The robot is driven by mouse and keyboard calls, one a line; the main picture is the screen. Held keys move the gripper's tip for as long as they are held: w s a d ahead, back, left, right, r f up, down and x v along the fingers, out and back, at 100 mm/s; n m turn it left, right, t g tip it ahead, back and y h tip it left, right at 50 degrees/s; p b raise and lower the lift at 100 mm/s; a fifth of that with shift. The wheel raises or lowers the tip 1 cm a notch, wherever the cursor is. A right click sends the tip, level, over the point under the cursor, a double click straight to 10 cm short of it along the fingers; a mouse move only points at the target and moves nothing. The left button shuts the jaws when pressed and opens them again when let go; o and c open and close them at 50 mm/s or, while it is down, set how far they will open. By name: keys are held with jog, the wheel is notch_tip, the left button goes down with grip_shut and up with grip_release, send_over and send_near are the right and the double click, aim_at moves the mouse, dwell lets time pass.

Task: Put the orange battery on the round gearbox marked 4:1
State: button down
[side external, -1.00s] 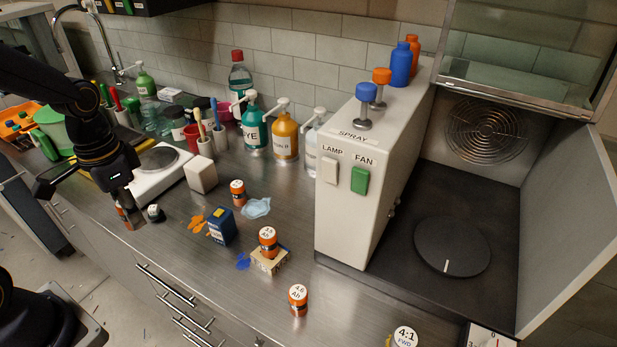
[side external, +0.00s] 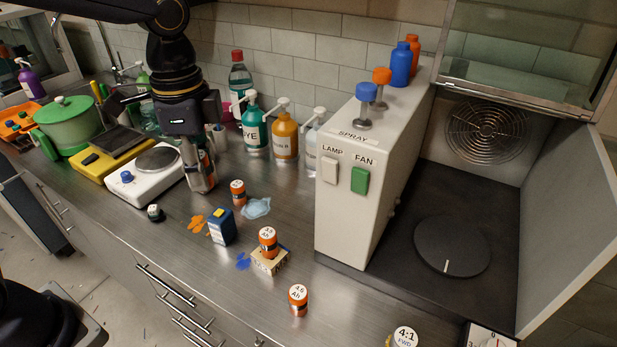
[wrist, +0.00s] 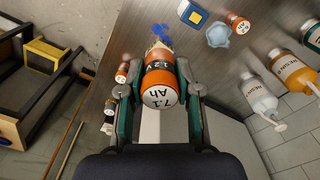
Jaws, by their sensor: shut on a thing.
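My gripper (side external: 200,176) is shut on an orange and black battery marked 7.1 Ah (wrist: 160,92), clear of the bench. In the side view the fingers mostly hide this battery. The round gearbox marked 4:1 (side external: 405,338) stands at the bottom right of the side view, its white top showing and its lower part cut off by the frame. My gripper is far to the left of it. Other orange batteries stand on the bench: one by the blue cloth (side external: 238,192), one on a beige block (side external: 268,240), and one near the front edge (side external: 298,299).
A dark blue box (side external: 222,227) stands left of the beige block (side external: 270,261). Pump bottles (side external: 285,140) line the wall. A white hotplate (side external: 150,186) is left of my gripper. Steel bench between front battery and gearbox is clear.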

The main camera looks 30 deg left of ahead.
jog(key=s+d+m, duration=0.1)
jog(key=d+m, duration=0.4)
jog(key=d, duration=1.1)
jog(key=s+d+f+m, duration=0.3)
jog(key=s+d+m, duration=0.1)
jog(key=s+d, duration=0.4)
send_over(407, 339)
jog(key=f, duration=0.8)
jog(key=shift+s+a+f, duration=0.3)
jog(key=shift+f, duration=0.1)
jog(key=shift+w+d+f, duration=0.25)
jog(key=shift+f, duration=0.2)
jog(key=shift+w+f, duration=0.1)
jog(key=shift+f, duration=1.5)
jog(key=shift+f, duration=0.15)
jog(key=c, duration=0.8)
grip_release()
